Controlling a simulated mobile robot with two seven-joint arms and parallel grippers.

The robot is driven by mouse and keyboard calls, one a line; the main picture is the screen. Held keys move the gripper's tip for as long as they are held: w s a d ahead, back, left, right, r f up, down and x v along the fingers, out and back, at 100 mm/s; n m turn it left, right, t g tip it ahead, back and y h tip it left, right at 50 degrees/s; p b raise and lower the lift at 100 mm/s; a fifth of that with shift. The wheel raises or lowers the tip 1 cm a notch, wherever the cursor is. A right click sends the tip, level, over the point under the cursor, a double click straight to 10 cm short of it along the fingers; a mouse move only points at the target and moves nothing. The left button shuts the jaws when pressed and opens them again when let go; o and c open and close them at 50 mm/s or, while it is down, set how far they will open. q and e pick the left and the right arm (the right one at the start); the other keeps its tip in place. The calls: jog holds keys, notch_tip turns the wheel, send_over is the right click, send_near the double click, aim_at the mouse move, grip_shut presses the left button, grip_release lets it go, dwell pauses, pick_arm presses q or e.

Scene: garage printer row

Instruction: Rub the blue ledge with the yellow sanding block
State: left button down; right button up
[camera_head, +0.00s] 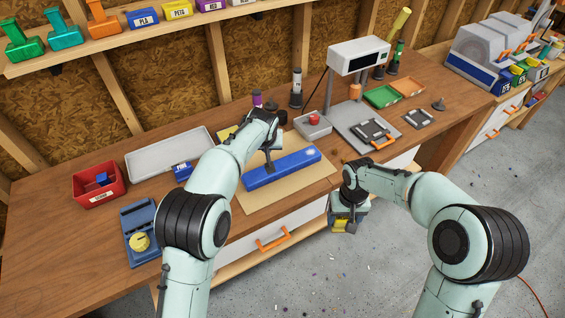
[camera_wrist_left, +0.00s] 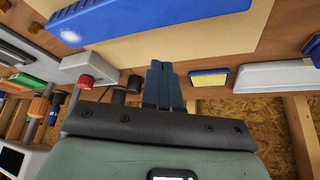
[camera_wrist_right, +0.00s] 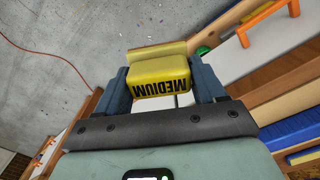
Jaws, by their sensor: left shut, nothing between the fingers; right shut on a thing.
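The blue ledge (camera_head: 283,168) is a long blue bar lying on a tan board on the workbench. It also shows at the upper left of the left wrist view (camera_wrist_left: 140,18). The yellow sanding block (camera_wrist_right: 160,78), marked MEDIUM, is between the fingers of my right gripper (camera_wrist_right: 165,85). In the head view the block (camera_head: 343,226) hangs beyond the bench's front edge, right of the ledge and apart from it. My left gripper (camera_wrist_left: 164,85) is shut and empty, just behind the ledge; in the head view its wrist partly covers that area.
A grey tray (camera_head: 150,163), a red bin (camera_head: 98,193) and a blue holder with a yellow round piece (camera_head: 139,242) stand on the left. A grey box with a red item (camera_head: 312,127) and a scale-like device (camera_head: 360,125) stand behind right. An orange-handled drawer (camera_head: 272,239) is below.

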aim_at(343, 228)
pick_arm(q)
jog(key=shift+s+f, duration=0.25)
jog(key=shift+f, duration=0.35)
pick_arm(e)
jog(key=shift+s+f, duration=0.35)
jog(key=shift+s, duration=0.05)
pick_arm(q)
jog(key=shift+f+b, duration=0.45)
jog(key=shift+f, duration=0.5)
pick_arm(e)
jog(key=shift+s+f, duration=0.4)
jog(key=shift+f, duration=0.2)
pick_arm(q)
jog(key=shift+f, duration=0.7)
pick_arm(e)
jog(key=shift+s+f, duration=0.15)
jog(key=shift+f, duration=0.2)
pick_arm(q)
jog(key=shift+w, duration=0.15)
jog(key=shift+f+b, duration=0.3)
jog(key=shift+f, duration=0.05)
pick_arm(e)
jog(key=shift+f, duration=0.15)
pick_arm(q)
jog(key=shift+r, duration=0.1)
